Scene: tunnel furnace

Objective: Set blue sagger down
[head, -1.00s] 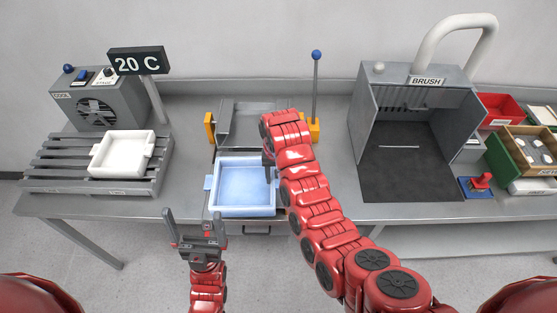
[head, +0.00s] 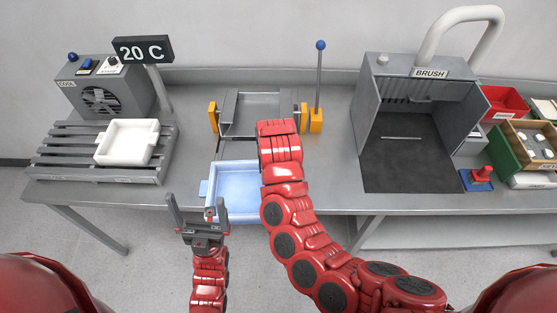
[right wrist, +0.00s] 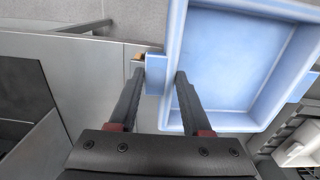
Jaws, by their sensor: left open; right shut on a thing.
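The blue sagger (head: 236,185) is a pale blue square open tray with side tabs, at the table's front edge in the head view. It looks empty, and my right arm covers its right side. In the right wrist view the sagger (right wrist: 235,65) fills the upper right. My right gripper (right wrist: 158,80) is shut on its side tab, a finger on each side. I cannot tell whether the sagger rests on anything. My left gripper (head: 197,205) is open and empty, in front of the sagger's left corner.
A grey metal fixture (head: 258,108) with yellow posts stands behind the sagger. A white sagger (head: 126,144) sits on a slatted grey rack (head: 60,152) at left. The brush booth (head: 410,165) is at right. Bare table (head: 335,185) lies between the fixture and the booth.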

